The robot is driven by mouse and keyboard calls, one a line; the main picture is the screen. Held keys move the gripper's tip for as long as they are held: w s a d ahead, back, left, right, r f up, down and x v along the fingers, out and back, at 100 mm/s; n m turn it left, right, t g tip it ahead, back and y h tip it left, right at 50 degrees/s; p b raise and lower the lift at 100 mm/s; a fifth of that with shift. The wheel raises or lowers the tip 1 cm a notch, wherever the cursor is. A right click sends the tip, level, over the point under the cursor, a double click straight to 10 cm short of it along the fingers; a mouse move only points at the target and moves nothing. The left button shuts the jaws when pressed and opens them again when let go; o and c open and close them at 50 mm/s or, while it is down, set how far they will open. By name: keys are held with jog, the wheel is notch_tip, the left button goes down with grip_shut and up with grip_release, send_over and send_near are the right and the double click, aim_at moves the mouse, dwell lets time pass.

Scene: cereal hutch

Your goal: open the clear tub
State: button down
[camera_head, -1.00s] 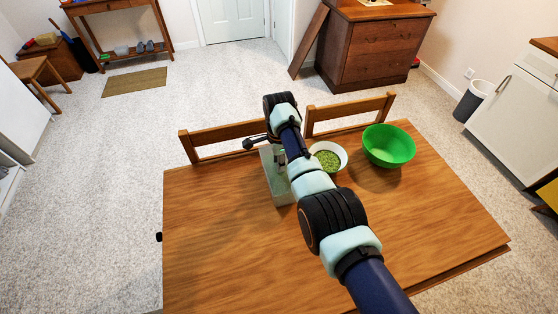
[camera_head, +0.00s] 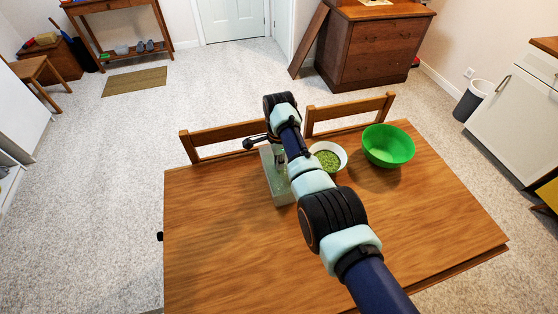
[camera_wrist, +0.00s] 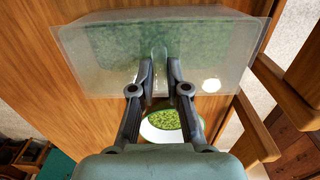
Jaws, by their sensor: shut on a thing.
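The clear tub (camera_head: 281,192) is a long, see-through box on the wooden table, partly hidden by my arm. In the wrist view the tub (camera_wrist: 95,55) fills the top of the picture, with a mottled green tint showing through. My gripper (camera_wrist: 160,62) has its two dark fingers on either side of a small clear upright handle (camera_wrist: 160,52) on the tub and is shut on it. I cannot tell whether the lid is apart from the tub's body. In the head view my fingertips are mostly hidden behind my arm.
A white bowl of green bits (camera_head: 328,158) stands just right of the tub and also shows in the wrist view (camera_wrist: 165,120). A green bowl (camera_head: 388,148) is farther right. Two wooden chairs (camera_head: 350,112) line the far edge. The table's (camera_head: 220,240) front left is clear.

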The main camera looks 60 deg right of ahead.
jog(key=shift+r+p, duration=2.55)
jog(key=shift+b, duration=0.35)
